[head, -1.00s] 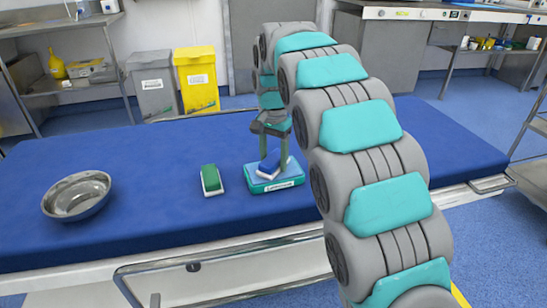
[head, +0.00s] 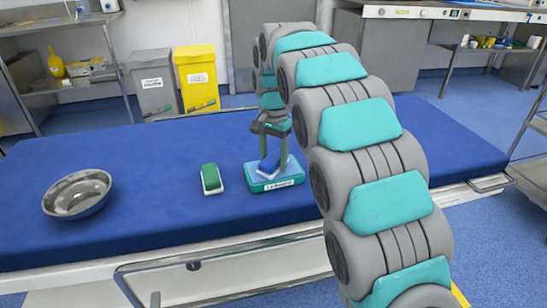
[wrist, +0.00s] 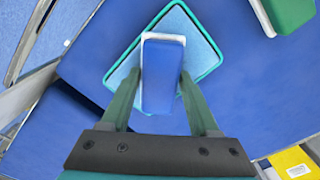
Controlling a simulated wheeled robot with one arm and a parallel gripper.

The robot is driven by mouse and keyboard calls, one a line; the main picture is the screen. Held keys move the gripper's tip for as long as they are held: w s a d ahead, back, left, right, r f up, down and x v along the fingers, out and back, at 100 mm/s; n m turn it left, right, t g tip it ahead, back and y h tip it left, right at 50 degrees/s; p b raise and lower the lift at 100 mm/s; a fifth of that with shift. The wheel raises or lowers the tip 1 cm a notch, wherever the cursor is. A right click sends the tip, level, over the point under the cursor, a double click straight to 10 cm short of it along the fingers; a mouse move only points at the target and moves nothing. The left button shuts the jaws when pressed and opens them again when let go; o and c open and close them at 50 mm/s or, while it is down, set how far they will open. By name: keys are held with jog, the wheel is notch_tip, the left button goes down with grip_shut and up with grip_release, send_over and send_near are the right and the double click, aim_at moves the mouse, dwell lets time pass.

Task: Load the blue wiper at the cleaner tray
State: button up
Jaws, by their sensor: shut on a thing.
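The blue wiper (wrist: 163,75), a blue block with a white base, is between the two fingers of my gripper (wrist: 158,85) in the wrist view. My gripper (head: 274,165) is shut on it in the head view, pointing down at the tray. The cleaner tray (head: 274,184) is a teal-rimmed tray with a light blue inside and a label on its front. The blue wiper (head: 268,169) is over the tray's inside. I cannot tell whether its base touches the tray floor. In the wrist view the tray's rim (wrist: 208,42) shows around and behind the wiper.
A green wiper with a white base (head: 211,178) lies left of the tray; it also shows in the wrist view (wrist: 290,12). A metal bowl (head: 77,194) stands at the far left of the blue operating table (head: 150,225).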

aim_at(274, 157)
dwell(0.5)
jog(key=shift+r+p, duration=1.55)
jog(key=shift+r, duration=1.9)
jog(key=shift+s, duration=0.1)
